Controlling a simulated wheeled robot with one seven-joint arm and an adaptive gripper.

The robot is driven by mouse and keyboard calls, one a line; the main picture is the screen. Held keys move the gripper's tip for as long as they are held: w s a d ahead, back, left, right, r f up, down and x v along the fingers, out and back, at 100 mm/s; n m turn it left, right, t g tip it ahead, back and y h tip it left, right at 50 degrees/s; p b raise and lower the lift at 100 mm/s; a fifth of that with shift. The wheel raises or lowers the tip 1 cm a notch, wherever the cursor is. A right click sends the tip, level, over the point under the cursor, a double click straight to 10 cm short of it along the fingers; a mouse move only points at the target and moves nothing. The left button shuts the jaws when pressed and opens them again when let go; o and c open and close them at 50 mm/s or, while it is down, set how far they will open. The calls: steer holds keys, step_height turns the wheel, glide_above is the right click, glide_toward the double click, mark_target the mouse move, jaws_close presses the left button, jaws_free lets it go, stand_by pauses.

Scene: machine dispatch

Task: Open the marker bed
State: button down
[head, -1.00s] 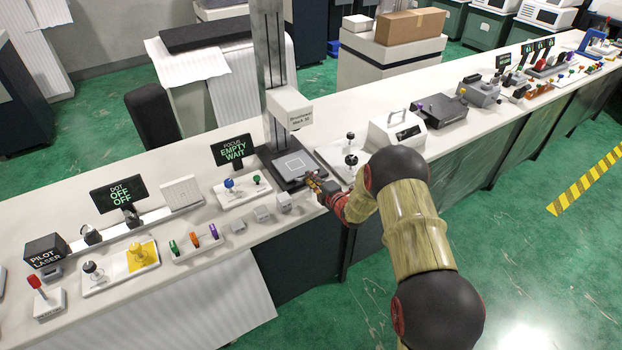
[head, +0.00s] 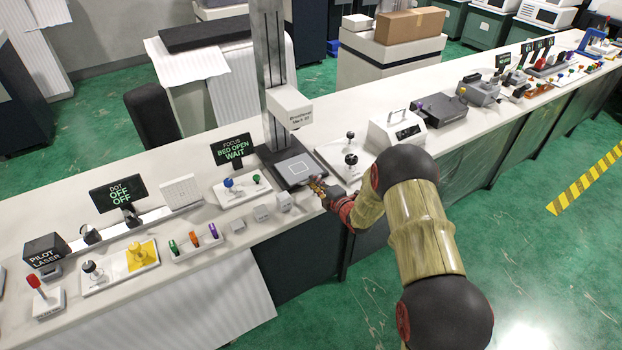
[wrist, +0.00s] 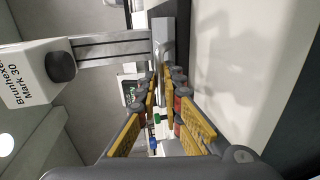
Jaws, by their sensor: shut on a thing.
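The marker bed (head: 294,168) is a dark slab with a pale square outline, at the foot of the marker's tall grey column (head: 268,70). The marker's white head (head: 289,105) is above it. My gripper (head: 317,183) is at the bed's front right edge. In the wrist view my gripper (wrist: 165,78) has its yellow-padded fingers on either side of a grey handle (wrist: 166,48) at the bed's edge, shut on it. The fingers hide part of the handle. The focus display (head: 233,151) reads BED OPEN WAIT.
Left of the bed stand a panel with blue and green knobs (head: 243,189) and small grey blocks (head: 262,213). To the right are a white panel with black knobs (head: 346,155) and a white box with a handle (head: 396,130). The counter's front edge is close to my arm.

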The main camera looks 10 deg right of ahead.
steer(key=f+v, duration=0.2)
steer(key=v, duration=0.9)
steer(key=shift+s+f+b, duration=0.3)
steer(key=shift+s+b, duration=0.05)
steer(key=shift+b, duration=0.05)
steer(key=shift+d, duration=0.1)
steer(key=c, duration=2.2)
jaws_free()
steer(key=shift+s+d, duration=0.1)
steer(key=shift+s, duration=0.05)
steer(key=shift+o, duration=1.4)
steer(key=shift+r, duration=0.1)
steer(key=v, duration=1.1)
steer(key=shift+s, duration=0.35)
steer(key=shift+d, duration=0.15)
